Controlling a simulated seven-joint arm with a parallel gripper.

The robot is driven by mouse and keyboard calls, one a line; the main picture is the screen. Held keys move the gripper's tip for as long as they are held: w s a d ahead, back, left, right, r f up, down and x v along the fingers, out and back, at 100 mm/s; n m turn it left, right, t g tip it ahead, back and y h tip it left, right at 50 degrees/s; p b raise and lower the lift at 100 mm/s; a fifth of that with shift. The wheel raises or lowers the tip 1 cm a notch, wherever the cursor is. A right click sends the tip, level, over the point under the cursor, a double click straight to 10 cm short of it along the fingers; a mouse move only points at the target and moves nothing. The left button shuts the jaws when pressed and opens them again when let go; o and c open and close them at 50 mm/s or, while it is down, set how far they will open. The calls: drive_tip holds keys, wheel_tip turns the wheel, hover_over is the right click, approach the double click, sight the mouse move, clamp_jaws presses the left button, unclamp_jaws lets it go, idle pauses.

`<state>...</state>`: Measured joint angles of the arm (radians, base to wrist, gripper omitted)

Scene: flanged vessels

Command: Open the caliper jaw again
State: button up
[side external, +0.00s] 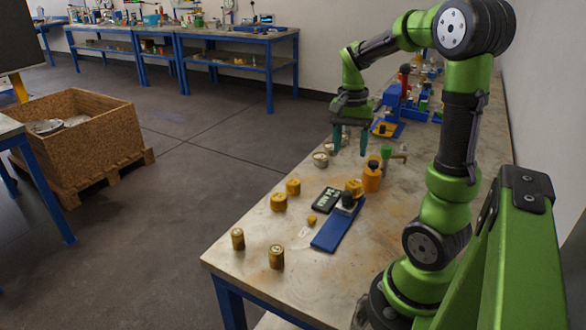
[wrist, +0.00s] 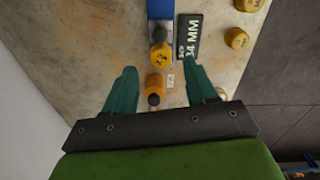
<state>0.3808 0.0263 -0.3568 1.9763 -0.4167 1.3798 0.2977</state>
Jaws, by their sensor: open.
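The caliper has a blue base (side external: 338,228) on the bench, with a black knob (side external: 347,199) at its far end. A yellow piece (side external: 354,187) sits beside the knob; I cannot tell whether the jaw touches it. In the wrist view the blue base (wrist: 160,12), the knob (wrist: 159,34) and the yellow piece (wrist: 160,55) lie in line. The black display (wrist: 188,38) beside them seems to read 34 MM. My gripper (side external: 351,152) is open and empty, above the bench and beyond the caliper. Its teal fingers (wrist: 159,68) spread apart in the wrist view.
An orange cylinder with a dark top (side external: 372,178) stands just beyond the caliper. Several yellow cylinders (side external: 293,187) stand left of it, and pale round pieces (side external: 320,159) stand further back. Blue fixtures (side external: 388,128) fill the far bench.

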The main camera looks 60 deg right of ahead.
sight(347, 193)
drive_tip(key=f, duration=1.3)
drive_tip(key=shift+s+f, duration=0.15)
drive_tip(key=shift+s, duration=0.1)
drive_tip(key=shift+c, duration=0.3)
clamp_jaws()
drive_tip(key=shift+a, duration=0.1)
